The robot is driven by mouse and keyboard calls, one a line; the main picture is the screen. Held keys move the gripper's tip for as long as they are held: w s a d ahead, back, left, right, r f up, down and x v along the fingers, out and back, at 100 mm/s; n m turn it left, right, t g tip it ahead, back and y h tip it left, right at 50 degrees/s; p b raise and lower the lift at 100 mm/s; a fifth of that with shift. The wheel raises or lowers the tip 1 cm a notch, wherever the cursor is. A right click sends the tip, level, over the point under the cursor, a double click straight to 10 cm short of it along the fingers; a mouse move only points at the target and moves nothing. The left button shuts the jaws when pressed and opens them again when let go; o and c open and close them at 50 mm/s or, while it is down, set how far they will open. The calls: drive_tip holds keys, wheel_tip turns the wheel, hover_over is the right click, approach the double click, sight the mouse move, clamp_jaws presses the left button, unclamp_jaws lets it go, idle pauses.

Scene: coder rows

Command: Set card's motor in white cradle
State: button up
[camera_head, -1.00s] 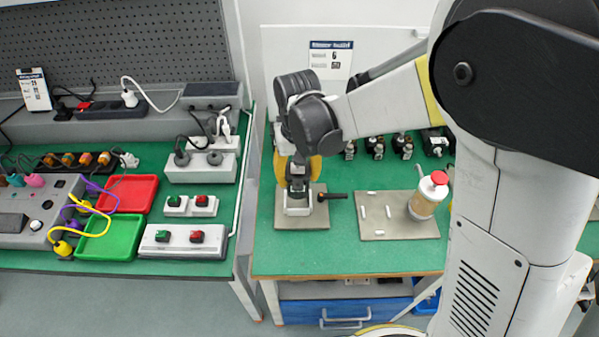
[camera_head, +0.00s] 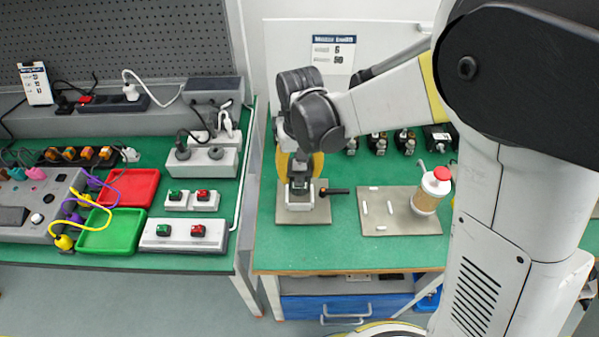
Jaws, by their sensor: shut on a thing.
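The white cradle (camera_head: 295,204) stands on a grey-brown plate on the green bench, below my arm. My gripper (camera_head: 299,186) points down right at the cradle, shut on a small dark thing that looks like a motor. The fingers and wrist hide most of it. I cannot tell whether it rests in the cradle or is just above it. Several dark motors (camera_head: 378,143) stand in a row at the back of the bench.
A black-handled tool (camera_head: 335,191) lies just right of the cradle. Further right, a second plate (camera_head: 400,228) bears small white pieces and a red-capped bottle (camera_head: 431,190). The left bench holds a red tray (camera_head: 130,187), a green tray (camera_head: 112,232) and switch boxes. Front bench space is clear.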

drive_tip(key=shift+f+b, duration=0.8)
drive_tip(key=shift+f, duration=0.2)
drive_tip(key=shift+f, duration=0.15)
drive_tip(key=shift+f+b, duration=1.05)
drive_tip(key=shift+f, duration=0.15)
drive_tip(key=shift+f+b, duration=0.3)
drive_tip(key=shift+f, duration=0.05)
idle(0.3)
drive_tip(key=o, duration=1.4)
drive_tip(key=shift+c, duration=0.2)
drive_tip(key=shift+r, duration=0.1)
